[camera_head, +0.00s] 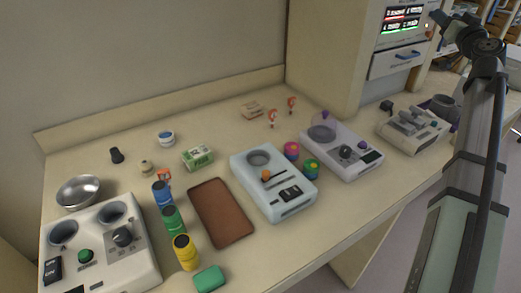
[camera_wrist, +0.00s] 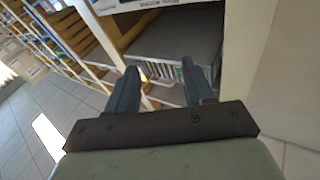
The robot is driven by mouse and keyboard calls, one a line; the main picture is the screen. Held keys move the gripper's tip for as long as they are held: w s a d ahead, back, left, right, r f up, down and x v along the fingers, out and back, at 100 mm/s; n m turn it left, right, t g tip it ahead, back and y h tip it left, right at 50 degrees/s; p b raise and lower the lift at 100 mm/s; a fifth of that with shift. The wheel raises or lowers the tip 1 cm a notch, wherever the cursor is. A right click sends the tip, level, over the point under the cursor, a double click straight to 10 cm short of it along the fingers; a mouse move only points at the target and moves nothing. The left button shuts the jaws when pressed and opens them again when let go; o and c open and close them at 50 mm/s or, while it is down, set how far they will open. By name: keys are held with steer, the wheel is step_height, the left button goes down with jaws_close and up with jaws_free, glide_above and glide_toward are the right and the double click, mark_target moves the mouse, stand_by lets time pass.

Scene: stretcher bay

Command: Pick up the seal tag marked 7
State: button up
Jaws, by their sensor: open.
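Three small orange-and-white upright pieces that look like seal tags stand on the counter in the head view. One tag (camera_head: 272,118) and another tag (camera_head: 291,104) are at the back, right of centre. A third tag (camera_head: 164,177) is at the left, behind the blue canister. Their markings are too small to read, so I cannot tell which bears 7. My gripper shows in the wrist view (camera_wrist: 160,70), open with nothing between its fingers. It points at shelving and floor, away from the counter. My arm rises at the right of the head view, well apart from the tags.
Near the tags are a small tan box (camera_head: 251,110), a green-and-white box (camera_head: 197,158) and a pale device (camera_head: 273,182). Blue, green and yellow canisters (camera_head: 186,252) stand beside a brown tray (camera_head: 220,212). A tall cabinet (camera_head: 345,60) rises behind the right-hand devices.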

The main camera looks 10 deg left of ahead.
steer(key=s+a+r+n+t+y, duration=0.2)
steer(key=a+r, duration=0.6)
steer(key=s+a+f+n+g+y, duration=0.2)
steer(key=a+f+n+g+y, duration=0.15)
steer(key=a, duration=0.85)
steer(key=s+a+f+n+g+y, duration=0.15)
steer(key=a+f+n+g, duration=0.35)
steer(key=a, duration=0.7)
steer(key=s+a+f+n+g+y, duration=0.1)
steer(key=a+f+n+g+y, duration=0.3)
steer(key=a, duration=0.8)
steer(key=n+g+h, duration=1.1)
steer(key=g, duration=0.1)
glide_toward(164, 170)
steer(key=shift+m, duration=0.25)
steer(key=x, duration=0.7)
steer(key=shift+s+a+f, duration=0.1)
steer(key=shift+a+f, duration=0.05)
steer(key=shift+a, duration=0.3)
steer(key=shift+d+x, duration=0.2)
steer(key=shift+x, duration=1.1)
steer(key=shift+d+x, duration=0.15)
steer(key=shift+x, duration=1.2)
steer(key=shift+f, duration=0.1)
jaws_close()
